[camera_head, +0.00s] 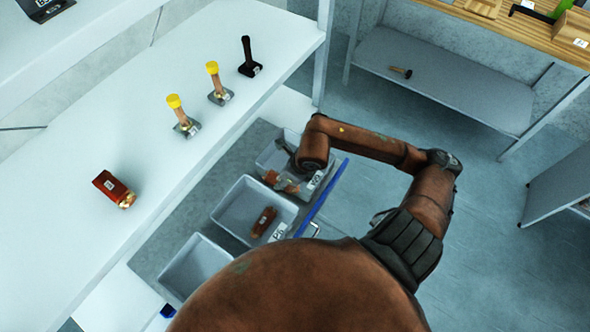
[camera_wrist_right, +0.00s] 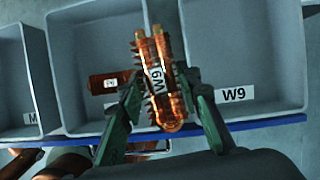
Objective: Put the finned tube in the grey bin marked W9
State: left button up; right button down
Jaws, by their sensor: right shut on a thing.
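In the wrist view the tube overlaps the wall between the middle bin and the grey bin marked W9 (camera_wrist_right: 285,98). How high it hangs is hard to tell. In the head view the W9 bin (camera_head: 267,158) is the farthest of three bins, partly hidden by my right arm. My left gripper is not in view.
The middle grey bin (camera_head: 230,212) holds a brown labelled part (camera_head: 263,221). The nearest grey bin (camera_head: 195,265) looks empty. A blue bar (camera_head: 322,197) runs along the bins' front. A white shelf (camera_head: 150,130) beside them holds a red-brown box (camera_head: 112,187) and several upright tools.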

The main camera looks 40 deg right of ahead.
jog(key=shift+d+f+m+h, duration=0.15)
jog(key=shift+d+m+h, duration=0.15)
jog(key=shift+d+m, duration=0.15)
jog(key=w+d+f, duration=0.1)
jog(key=d+f, duration=0.2)
jog(key=d, duration=0.1)
jog(key=w+d+f, duration=0.2)
jog(key=d, duration=0.2)
jog(key=w+d+f+b, duration=0.1)
jog(key=d+f, duration=0.2)
jog(key=shift+w+d+f, duration=0.2)
jog(key=shift+d+f, duration=0.1)
jog(key=shift+d, duration=0.1)
jog(key=shift+w+d+f, duration=0.1)
jog(key=shift+d+f, duration=0.15)
jog(key=shift+f, duration=0.1)
jog(key=shift+d+f, duration=0.15)
jog(key=shift+f, duration=0.75)
jog(key=shift+d+f, duration=0.1)
jog(key=shift+f, duration=0.75)
jog(key=c, duration=1.4)
grip_release()
jog(key=shift+f, duration=0.1)
